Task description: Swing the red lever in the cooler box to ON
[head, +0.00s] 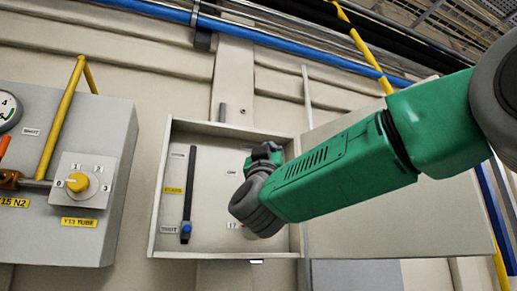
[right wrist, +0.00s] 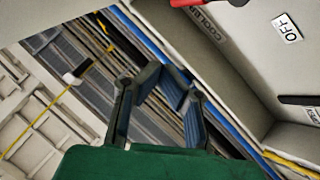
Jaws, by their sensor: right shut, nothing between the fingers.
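The cooler box (head: 157,205) is an open, shallow grey box on the wall, its door (head: 455,215) swung out to the right. My right arm reaches across the door into the box and hides part of its inside. My right gripper (head: 264,153) is mostly hidden behind its own wrist. In the right wrist view the gripper (right wrist: 168,80) is shut and empty, apart from the lever. The lever is hidden in the head view. My left gripper is out of view.
A dark slotted bar with a blue knob (head: 186,229) is in the box's left side. A grey panel (head: 110,130) with a yellow rotary knob (head: 77,182) and a yellow pipe (head: 62,110) stands to the left. Blue pipes (head: 290,52) run above.

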